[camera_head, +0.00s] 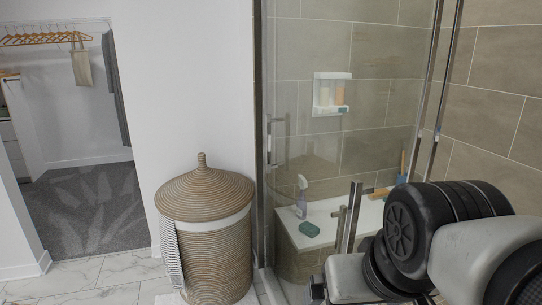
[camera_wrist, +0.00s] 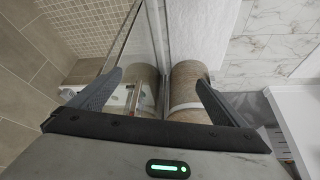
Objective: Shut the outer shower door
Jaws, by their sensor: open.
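The shower's glass (camera_head: 345,150) with metal uprights fills the middle and right of the head view. How far the outer door stands open is hard to tell. In the wrist view my gripper (camera_wrist: 152,95) is open, with its two dark fingers wide apart. The glass door's edge (camera_wrist: 163,30) runs down the picture toward the gap between them. Contact with the door cannot be made out.
A lidded wicker basket (camera_head: 205,235) stands left of the shower; it also shows between the fingers in the wrist view (camera_wrist: 188,82). A white mat (camera_wrist: 197,30) lies on the marble floor.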

